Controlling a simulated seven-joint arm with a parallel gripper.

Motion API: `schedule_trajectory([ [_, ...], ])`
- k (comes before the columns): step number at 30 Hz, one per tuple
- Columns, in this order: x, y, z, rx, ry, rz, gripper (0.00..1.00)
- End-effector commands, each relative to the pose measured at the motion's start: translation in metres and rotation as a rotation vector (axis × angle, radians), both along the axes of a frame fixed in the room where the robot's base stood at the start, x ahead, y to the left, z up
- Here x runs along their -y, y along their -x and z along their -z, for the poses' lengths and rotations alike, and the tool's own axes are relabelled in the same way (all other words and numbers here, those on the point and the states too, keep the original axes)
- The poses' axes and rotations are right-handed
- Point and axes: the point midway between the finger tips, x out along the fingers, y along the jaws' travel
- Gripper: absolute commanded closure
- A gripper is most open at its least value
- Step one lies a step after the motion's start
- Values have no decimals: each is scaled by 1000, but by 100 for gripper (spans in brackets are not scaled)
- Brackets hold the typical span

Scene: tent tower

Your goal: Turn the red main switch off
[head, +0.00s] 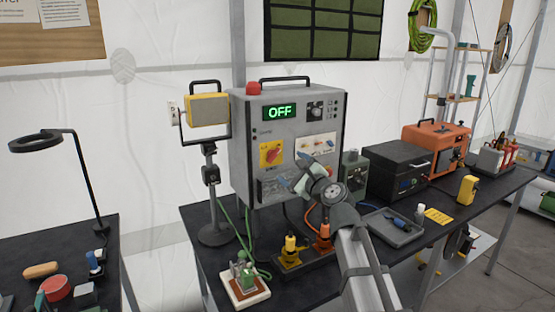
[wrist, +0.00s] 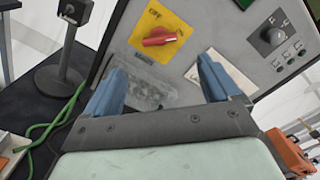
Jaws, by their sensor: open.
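The red main switch (head: 270,154) sits on a yellow plate on the front of a grey control box (head: 240,150). In the wrist view the red switch handle (wrist: 160,37) lies roughly crosswise, with an OFF label near the plate's upper left corner. The display (head: 280,113) on the box reads OFF in green. My gripper (head: 294,173) is in front of the box, to the lower right of the switch. Its two blue fingers (wrist: 160,75) are apart with nothing between them, and the switch shows beyond their tips. I see no contact with the switch.
A white label panel (head: 316,147) and a black knob (head: 315,110) are on the box's right side. A lamp on a stand (head: 208,110) is left of it. Yellow and orange plugs (head: 291,252) and a green clamp device (head: 244,272) stand on the table in front. A grey tray (head: 392,230) lies right.

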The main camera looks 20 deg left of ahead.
Motion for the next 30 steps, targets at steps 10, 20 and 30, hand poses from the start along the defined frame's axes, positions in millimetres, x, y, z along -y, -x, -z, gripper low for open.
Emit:
schedule_trajectory([
  [10, -45, -48, 0, 0, 1, 1, 11],
  [20, -71, -72, 0, 2, 1, 1, 11],
  [30, -72, -72, 0, 2, 1, 2, 15],
])
